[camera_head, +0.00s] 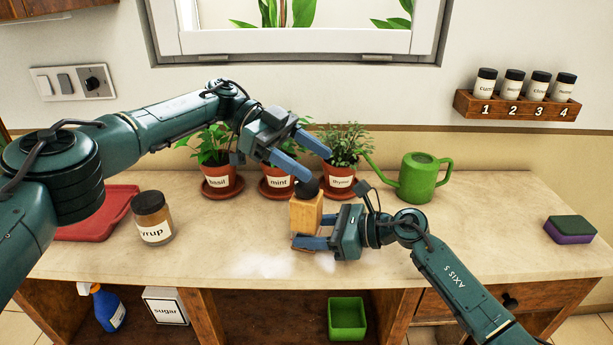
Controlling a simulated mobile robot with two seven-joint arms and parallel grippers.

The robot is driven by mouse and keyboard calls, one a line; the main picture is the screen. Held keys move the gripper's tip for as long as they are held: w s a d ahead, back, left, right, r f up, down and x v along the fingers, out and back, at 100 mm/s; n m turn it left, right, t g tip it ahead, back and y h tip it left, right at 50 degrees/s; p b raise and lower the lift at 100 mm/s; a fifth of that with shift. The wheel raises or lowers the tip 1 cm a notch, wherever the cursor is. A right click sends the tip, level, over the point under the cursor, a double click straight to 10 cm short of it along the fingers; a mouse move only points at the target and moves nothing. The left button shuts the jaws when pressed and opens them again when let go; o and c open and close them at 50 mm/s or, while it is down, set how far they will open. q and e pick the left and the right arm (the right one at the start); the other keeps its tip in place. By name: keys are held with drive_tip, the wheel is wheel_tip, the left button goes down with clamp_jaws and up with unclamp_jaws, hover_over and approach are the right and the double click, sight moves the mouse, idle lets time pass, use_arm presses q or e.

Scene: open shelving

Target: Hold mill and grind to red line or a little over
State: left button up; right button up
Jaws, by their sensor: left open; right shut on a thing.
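The mill (305,216) is a light wooden block with a dark round knob (308,187) on top. It looks upright over the middle of the counter. My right gripper (308,233) is shut on the mill's lower body from the right. My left gripper (318,168) is open, with its fingers just above and around the knob; I cannot tell whether they touch it. I see no red line in this view. A pale whitish patch (265,263) lies on the counter in front of the mill; I cannot tell whether it is powder or glare.
Potted basil (217,182), mint (277,184) and thyme (341,183) stand close behind the mill. A green watering can (424,177) is at the right rear. A syrup jar (152,217) and red tray (90,226) are left. A sponge (570,230) is far right.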

sight(301, 193)
use_arm(q)
wheel_tip(301, 193, up, 5)
drive_tip(key=shift+f, duration=0.1)
idle(0.3)
drive_tip(key=shift+d+f+m, duration=0.3)
drive_tip(key=d+f+m+t+h, duration=0.3)
drive_tip(key=d+m+t, duration=0.25)
drive_tip(key=m, duration=0.45)
drive_tip(key=s+a+r+m+t+h, duration=0.2)
drive_tip(key=s+r+m+t, duration=0.15)
drive_tip(key=m+t, duration=0.6)
drive_tip(key=s+a+f+n+t+y, duration=0.2)
drive_tip(key=s+a+f+t+y, duration=0.5)
drive_tip(key=a+f+y, duration=0.3)
drive_tip(key=shift+h, duration=0.6)
drive_tip(key=x, duration=0.8)
drive_tip(key=f+x, duration=0.1)
drive_tip(key=x, duration=0.3)
drive_tip(key=shift+s+d, duration=0.1)
drive_tip(key=shift+d, duration=0.15)
